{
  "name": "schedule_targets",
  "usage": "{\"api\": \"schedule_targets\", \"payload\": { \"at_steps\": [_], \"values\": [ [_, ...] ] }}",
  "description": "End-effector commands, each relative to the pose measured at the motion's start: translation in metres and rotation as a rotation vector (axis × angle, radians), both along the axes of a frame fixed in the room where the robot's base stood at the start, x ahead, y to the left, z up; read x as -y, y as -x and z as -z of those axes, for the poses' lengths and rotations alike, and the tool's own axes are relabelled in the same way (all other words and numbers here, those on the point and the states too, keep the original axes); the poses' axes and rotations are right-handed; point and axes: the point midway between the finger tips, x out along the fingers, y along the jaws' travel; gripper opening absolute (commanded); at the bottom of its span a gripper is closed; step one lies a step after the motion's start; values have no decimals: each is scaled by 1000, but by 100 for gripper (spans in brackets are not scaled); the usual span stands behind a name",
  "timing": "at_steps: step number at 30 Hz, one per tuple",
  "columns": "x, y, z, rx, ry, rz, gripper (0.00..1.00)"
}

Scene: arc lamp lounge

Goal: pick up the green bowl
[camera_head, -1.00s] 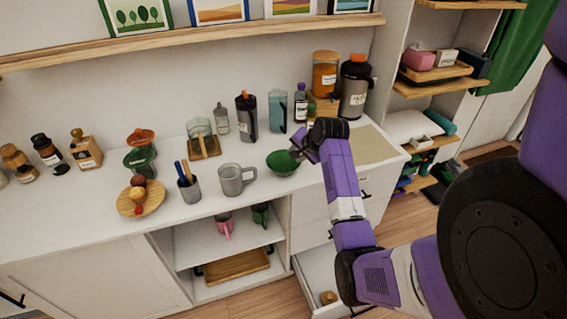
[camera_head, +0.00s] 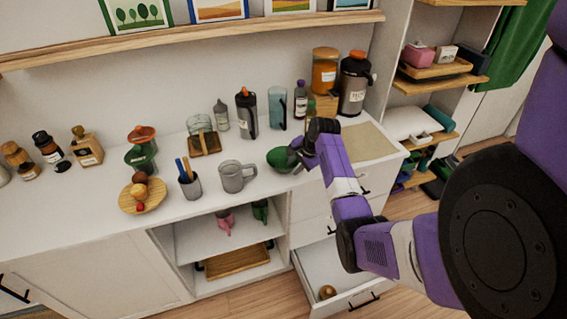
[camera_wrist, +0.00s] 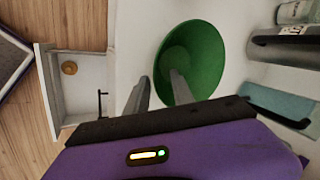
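The green bowl (camera_head: 281,160) stands on the white counter, right of the grey mug. It fills the upper middle of the wrist view (camera_wrist: 205,65), where I see into its inside. My gripper (camera_wrist: 159,76) is at the bowl's near side, with its two fingers apart. One finger is over the bowl's inside and the other is outside its rim, so they straddle the rim with a visible gap. In the head view my gripper (camera_head: 297,150) is at the bowl's right edge and partly covers it. Whether a finger touches the wall is unclear.
A grey mug (camera_head: 235,177) and a pen cup (camera_head: 189,185) stand left of the bowl. A teal pitcher (camera_head: 277,109) and a dark bottle (camera_head: 246,113) stand behind. An open drawer (camera_head: 335,276) juts out below the counter. A beige mat (camera_head: 367,143) lies to the right.

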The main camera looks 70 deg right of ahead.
Motion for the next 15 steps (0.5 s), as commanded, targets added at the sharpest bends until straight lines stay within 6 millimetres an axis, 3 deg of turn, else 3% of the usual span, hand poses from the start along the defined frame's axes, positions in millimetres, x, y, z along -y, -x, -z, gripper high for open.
{"api": "schedule_targets", "payload": {
  "at_steps": [7, 8, 12, 15],
  "values": [
    [1, -1, 2, 0, 1, 0, 29],
    [1, -1, 2, 0, 1, 0, 27],
    [1, -1, 1, 0, 2, 0, 0],
    [1, -1, 2, 0, 1, 0, 0]
  ]
}}
